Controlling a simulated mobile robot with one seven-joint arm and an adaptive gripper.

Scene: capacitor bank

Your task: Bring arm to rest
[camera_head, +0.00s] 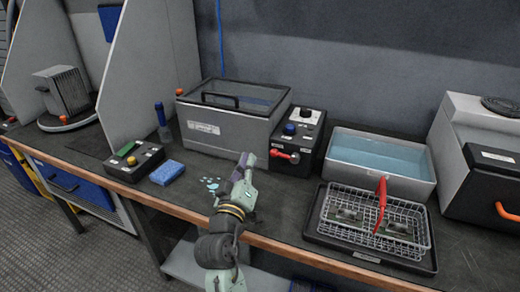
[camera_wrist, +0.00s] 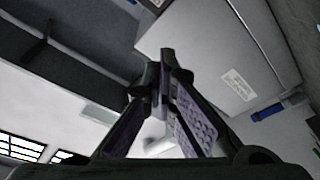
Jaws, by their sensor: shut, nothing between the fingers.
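My gripper (camera_head: 247,162) shows in the head view above the front part of the bench, with my arm reaching up from the bottom edge. Its fingers are together and hold nothing. In the wrist view the closed fingertips (camera_wrist: 166,58) meet near the middle, with the grey lidded box behind them. The gripper looks apart from the box, and I cannot tell its exact height over the bench.
The bench (camera_head: 290,217) holds a lidded grey box (camera_head: 215,133), a control box with a red lever (camera_head: 284,154), a water basin (camera_head: 350,178), a wire basket (camera_head: 335,228) with a red handle, a blue sponge (camera_head: 167,173) and a small button box (camera_head: 122,165). Water drops lie left of my gripper.

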